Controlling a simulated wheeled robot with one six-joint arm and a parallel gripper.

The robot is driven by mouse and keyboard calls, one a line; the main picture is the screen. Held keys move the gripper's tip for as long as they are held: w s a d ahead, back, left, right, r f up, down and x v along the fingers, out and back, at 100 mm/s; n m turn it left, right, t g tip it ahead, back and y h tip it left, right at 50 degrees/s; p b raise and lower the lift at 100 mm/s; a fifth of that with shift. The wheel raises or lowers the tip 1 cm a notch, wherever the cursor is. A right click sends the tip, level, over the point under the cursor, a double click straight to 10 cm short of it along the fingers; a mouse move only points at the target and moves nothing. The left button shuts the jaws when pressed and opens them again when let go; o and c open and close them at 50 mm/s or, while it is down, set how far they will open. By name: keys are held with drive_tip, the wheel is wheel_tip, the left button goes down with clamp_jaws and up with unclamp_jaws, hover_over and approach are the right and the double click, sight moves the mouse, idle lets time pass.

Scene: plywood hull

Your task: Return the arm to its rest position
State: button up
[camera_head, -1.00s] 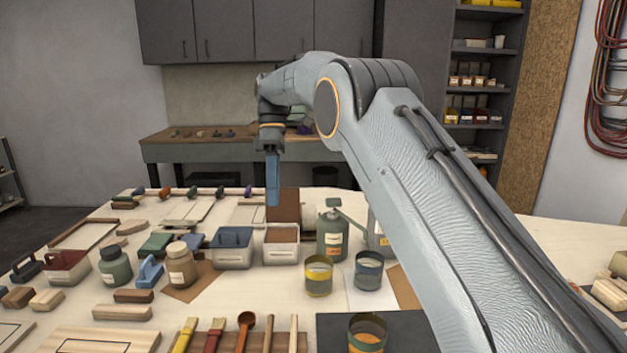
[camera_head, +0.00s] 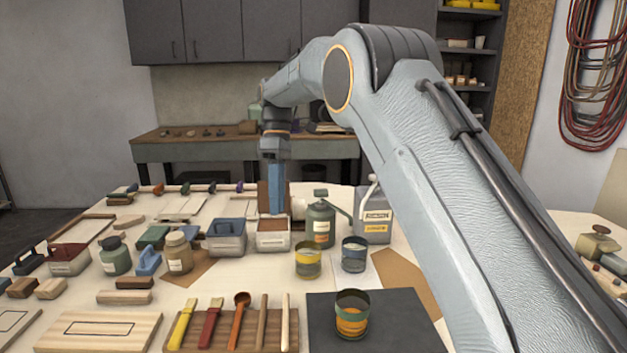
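My arm (camera_head: 440,150) reaches in from the lower right, arches up and bends down over the far part of the table. My gripper (camera_head: 277,212) hangs pointing down at the arm's end, in front of the brown panel behind an open tray. Its blue finger shows edge-on, so its opening cannot be seen. Nothing shows clearly in its grasp. Whether its tip touches the tray below cannot be told.
The table is crowded. A grey-white tray (camera_head: 272,238), a green can (camera_head: 320,226) and a grey jug (camera_head: 372,222) stand near the gripper. Yellow-banded (camera_head: 308,262) and blue-banded (camera_head: 354,258) cups stand nearer. An orange-banded cup (camera_head: 352,318) stands on a dark mat (camera_head: 400,335).

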drive_tip(key=s+d+f+m+t, duration=0.1)
drive_tip(key=d+f+m, duration=0.15)
drive_tip(key=d, duration=0.35)
drive_tip(key=s+d+f+m, duration=0.1)
drive_tip(key=s+d+m, duration=0.15)
drive_tip(key=d, duration=0.25)
drive_tip(key=s+d+f+m+t, duration=0.1)
drive_tip(key=s+d+f+m, duration=0.1)
drive_tip(key=s+d, duration=0.3)
drive_tip(key=s+d+f+m, duration=0.3)
drive_tip(key=s+d, duration=0.2)
drive_tip(key=s+d+f+m+t, duration=0.1)
drive_tip(key=s+d+f+m, duration=0.2)
drive_tip(key=s+d, duration=0.1)
drive_tip(key=shift+s+d+f+t, duration=0.1)
drive_tip(key=shift+s+d+t, duration=0.25)
drive_tip(key=shift+s, duration=0.3)
drive_tip(key=s+d+f+m, duration=0.1)
drive_tip(key=s, duration=0.2)
drive_tip(key=s+f+m, duration=0.1)
drive_tip(key=s, duration=0.2)
drive_tip(key=s+d+f+m+t, duration=0.1)
drive_tip(key=s, duration=0.2)
drive_tip(key=shift+s+d+f, duration=0.1)
drive_tip(key=shift+d+f, duration=0.05)
drive_tip(key=shift+d, duration=0.15)
drive_tip(key=shift+s+f+m, duration=0.1)
drive_tip(key=shift+s+m, duration=0.1)
drive_tip(key=shift+m, duration=0.1)
drive_tip(key=shift+a, duration=0.1)
